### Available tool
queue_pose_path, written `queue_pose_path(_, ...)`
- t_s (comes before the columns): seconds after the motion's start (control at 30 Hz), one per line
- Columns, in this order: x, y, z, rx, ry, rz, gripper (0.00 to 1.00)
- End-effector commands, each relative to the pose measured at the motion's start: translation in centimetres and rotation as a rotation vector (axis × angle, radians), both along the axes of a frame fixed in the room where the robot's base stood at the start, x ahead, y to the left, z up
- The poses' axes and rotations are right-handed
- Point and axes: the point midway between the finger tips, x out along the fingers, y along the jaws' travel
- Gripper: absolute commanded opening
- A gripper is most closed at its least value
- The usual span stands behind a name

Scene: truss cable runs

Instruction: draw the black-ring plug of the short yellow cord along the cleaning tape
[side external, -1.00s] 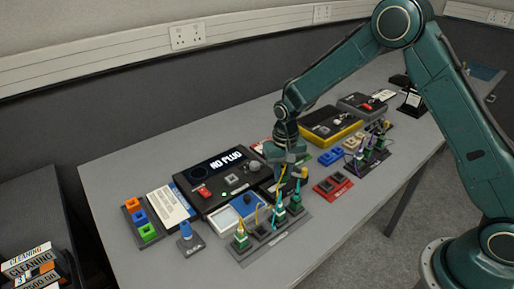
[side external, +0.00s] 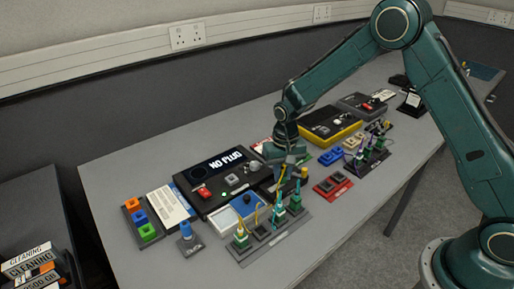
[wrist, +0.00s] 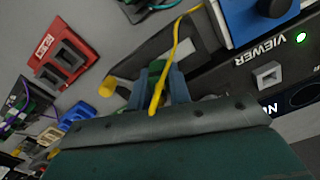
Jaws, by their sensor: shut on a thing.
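My gripper (wrist: 155,85) is shut on the green plug (wrist: 157,68) of the short yellow cord (wrist: 178,40). The cord loops over the jaws and runs toward the top of the wrist view. In the side view my gripper (side external: 285,164) hangs just behind the plug stand, and the cord (side external: 258,216) trails down to the stand. The black ring is hidden. The dark block with a yellow knob (wrist: 107,87), seemingly the cleaning-tape unit, lies directly under and beside the jaws. A pale strip (wrist: 115,103) shows there. Whether the plug touches the tape cannot be told.
The plug stand (side external: 275,241) with several green plugs is close in front. The black viewer (side external: 205,200) reads "NO PLUG". A white box with a blue pad (side external: 247,203) and a red socket block (side external: 333,187) flank the work. Bare table lies in front.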

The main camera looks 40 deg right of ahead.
Motion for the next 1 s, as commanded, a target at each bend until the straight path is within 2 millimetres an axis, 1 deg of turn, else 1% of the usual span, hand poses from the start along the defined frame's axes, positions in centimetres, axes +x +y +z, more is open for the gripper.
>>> queue_pose_path(1.0, -0.21, 0.78, -0.27, 0.002, 0.007, 0.004, 0.0)
